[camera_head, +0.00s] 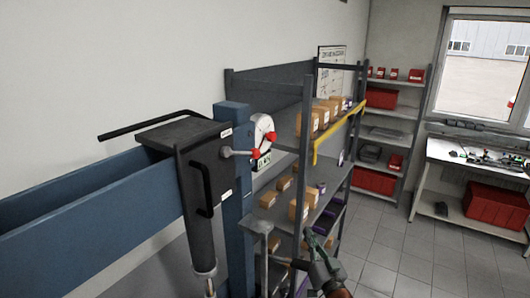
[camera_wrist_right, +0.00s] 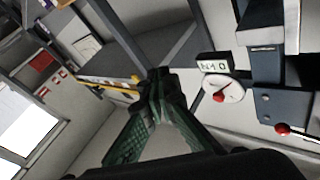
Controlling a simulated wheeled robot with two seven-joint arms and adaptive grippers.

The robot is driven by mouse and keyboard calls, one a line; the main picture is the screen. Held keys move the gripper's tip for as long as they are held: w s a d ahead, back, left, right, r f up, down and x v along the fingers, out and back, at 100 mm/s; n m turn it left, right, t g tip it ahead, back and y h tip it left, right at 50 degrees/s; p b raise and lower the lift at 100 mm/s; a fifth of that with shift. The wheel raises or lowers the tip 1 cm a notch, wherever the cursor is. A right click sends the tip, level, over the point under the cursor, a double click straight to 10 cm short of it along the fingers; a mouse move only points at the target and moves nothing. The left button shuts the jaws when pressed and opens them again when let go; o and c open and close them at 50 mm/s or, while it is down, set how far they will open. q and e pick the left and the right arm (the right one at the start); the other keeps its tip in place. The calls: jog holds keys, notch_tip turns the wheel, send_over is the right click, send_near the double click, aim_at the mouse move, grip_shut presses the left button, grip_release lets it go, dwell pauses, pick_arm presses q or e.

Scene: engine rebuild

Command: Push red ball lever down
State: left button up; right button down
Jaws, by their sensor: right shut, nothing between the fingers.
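The red ball (camera_head: 255,154) sits at the end of a short grey lever (camera_head: 238,152) on the blue press frame (camera_head: 236,190). The lever sticks out to the right, roughly level. In the wrist view the red ball (camera_wrist_right: 282,129) shows at the lower right, beside the blue frame. My right gripper (camera_head: 315,238) is below and right of the ball in the head view, apart from it. In the wrist view the right gripper (camera_wrist_right: 158,78) has its green fingertips together, with nothing between them. My left gripper is not in view.
A round white gauge (camera_head: 263,128) with a red centre and a small display (camera_head: 261,162) are beside the lever. A dark cylinder (camera_head: 198,220) hangs on the press. Shelving with boxes (camera_head: 307,180) stands behind my right gripper. Open floor (camera_head: 410,250) lies to the right.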

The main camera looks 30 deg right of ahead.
aim_at(243, 153)
jog(key=s+a+r+n+t+y, duration=0.1)
jog(key=a+r+n+y, duration=0.2)
jog(key=r, duration=0.6)
jog(key=a+r+n+t+y, duration=0.2)
jog(key=a+r+n+y, duration=0.1)
jog(key=r+y, duration=0.5)
jog(key=s+a+r+n+t+y, duration=0.1)
jog(key=a+r+n+y, duration=0.2)
jog(key=r, duration=0.7)
jog(key=y, duration=0.2)
jog(key=shift+s+a+r+n+y, duration=0.15)
jog(key=shift+s+a+n+y, duration=0.15)
jog(key=shift+a+y, duration=0.1)
jog(key=shift+r, duration=0.1)
jog(key=p+x, duration=0.5)
jog(key=x, duration=0.6)
jog(key=shift+t, duration=0.3)
jog(key=shift+w+a+f, duration=0.1)
jog(key=shift+w+f, duration=0.05)
jog(key=shift+f, duration=0.9)
jog(key=shift+w+a+f, duration=0.15)
jog(key=shift+f, duration=0.95)
jog(key=shift+d, duration=0.1)
